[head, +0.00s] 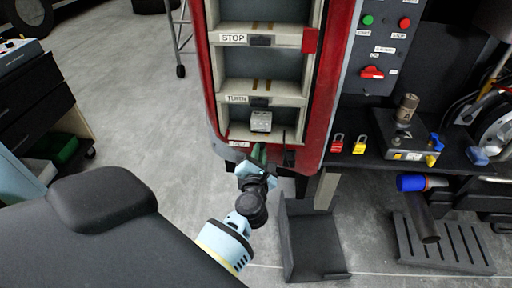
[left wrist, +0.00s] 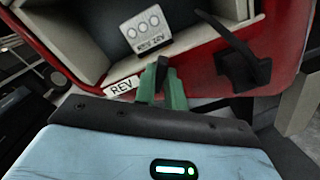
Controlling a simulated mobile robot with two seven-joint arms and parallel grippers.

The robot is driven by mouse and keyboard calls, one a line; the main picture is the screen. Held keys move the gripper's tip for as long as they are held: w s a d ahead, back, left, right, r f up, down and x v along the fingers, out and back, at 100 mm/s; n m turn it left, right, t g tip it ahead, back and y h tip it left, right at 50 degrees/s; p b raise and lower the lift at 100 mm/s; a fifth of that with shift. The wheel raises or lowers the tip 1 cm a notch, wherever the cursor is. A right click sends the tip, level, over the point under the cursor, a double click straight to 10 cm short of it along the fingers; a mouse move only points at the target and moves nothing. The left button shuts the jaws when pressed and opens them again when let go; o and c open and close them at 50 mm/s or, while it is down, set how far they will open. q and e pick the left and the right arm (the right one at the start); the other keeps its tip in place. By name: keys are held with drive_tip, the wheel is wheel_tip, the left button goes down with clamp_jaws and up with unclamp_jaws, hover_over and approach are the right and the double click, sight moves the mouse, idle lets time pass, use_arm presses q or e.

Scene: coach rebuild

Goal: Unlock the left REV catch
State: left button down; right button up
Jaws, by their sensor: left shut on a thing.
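The red and cream panel unit (head: 213,75) stands ahead, with a small REV label (head: 239,143) on its bottom edge. The REV label (left wrist: 122,86) reads clearly in the left wrist view. Just right of it, my left gripper (left wrist: 162,84) has its green fingers closed around a small dark piece, the left REV catch (left wrist: 162,66). The fingers hide most of this catch. In the head view my left gripper (head: 259,154) reaches up to the panel's bottom edge. A second dark catch (left wrist: 243,65) stands free to the right, its arm raised. My right gripper is not in view.
A small three-circle block (left wrist: 146,32) sits in the bottom bay above the catches. A dark tray (head: 312,240) lies on the floor at right. A bench (head: 375,158) with padlocks stands right of the panel.

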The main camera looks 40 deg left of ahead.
use_arm(q)
drive_tip(key=shift+w+m+p, duration=0.15)
drive_tip(key=shift+m+p, duration=2.5)
drive_tip(key=shift+m, duration=2.45)
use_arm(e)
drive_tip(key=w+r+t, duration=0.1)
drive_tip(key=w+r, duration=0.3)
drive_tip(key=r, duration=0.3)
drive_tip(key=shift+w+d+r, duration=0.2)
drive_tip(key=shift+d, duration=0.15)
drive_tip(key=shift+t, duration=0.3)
use_arm(q)
drive_tip(key=c, duration=1.5)
unclamp_jaws()
drive_tip(key=shift+f, duration=0.15)
drive_tip(key=shift+o, duration=0.2)
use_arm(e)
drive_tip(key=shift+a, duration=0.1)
use_arm(q)
drive_tip(key=shift+d, duration=0.1)
